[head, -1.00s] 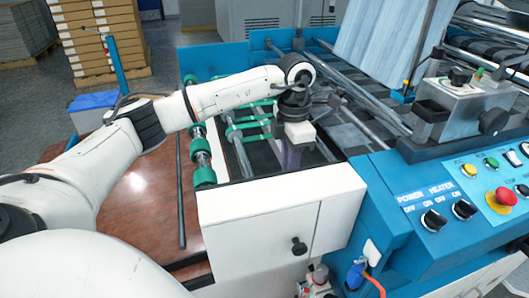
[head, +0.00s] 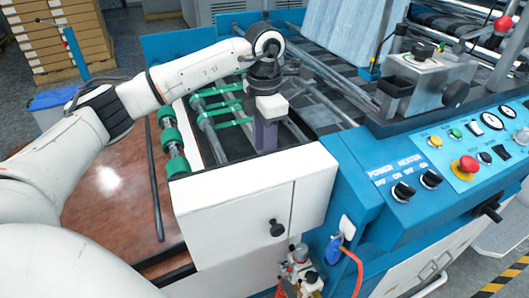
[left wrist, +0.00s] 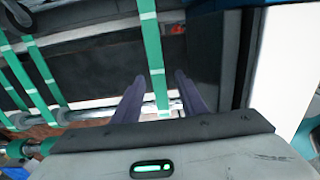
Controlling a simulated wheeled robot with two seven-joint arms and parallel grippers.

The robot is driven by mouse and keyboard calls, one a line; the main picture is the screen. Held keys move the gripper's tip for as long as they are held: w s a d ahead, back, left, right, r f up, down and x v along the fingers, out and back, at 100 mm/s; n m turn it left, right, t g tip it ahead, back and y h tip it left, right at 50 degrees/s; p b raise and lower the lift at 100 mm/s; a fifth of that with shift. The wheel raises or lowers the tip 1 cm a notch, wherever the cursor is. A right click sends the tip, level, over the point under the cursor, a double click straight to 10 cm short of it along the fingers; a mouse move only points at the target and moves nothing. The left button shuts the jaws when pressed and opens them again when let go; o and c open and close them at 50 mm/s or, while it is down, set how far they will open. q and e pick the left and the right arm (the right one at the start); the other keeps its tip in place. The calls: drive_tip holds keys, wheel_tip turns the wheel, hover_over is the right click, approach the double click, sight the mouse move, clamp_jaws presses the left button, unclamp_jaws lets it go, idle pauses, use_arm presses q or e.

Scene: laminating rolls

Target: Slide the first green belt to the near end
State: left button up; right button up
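Several green belts run between the rollers of the blue machine. The nearest green belt (head: 234,122) leads toward my left gripper. In the left wrist view this belt (left wrist: 150,50) passes between the two purple fingers of my left gripper (left wrist: 155,92), with space on both sides. The fingers are apart and do not close on it. In the head view my left gripper (head: 265,138) points down beside the white end box. Its fingertips are partly hidden there by the box edge. My right gripper does not show.
A white end box (head: 250,195) with a black knob stands at the near end, close to my left gripper. A roller with green sleeves (head: 172,140) runs along the left. The blue control panel (head: 430,165) is at the right.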

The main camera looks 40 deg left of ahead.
use_arm(q)
wheel_tip(320, 180, up, 8)
drive_tip(key=shift+d, duration=0.15)
idle(0.6)
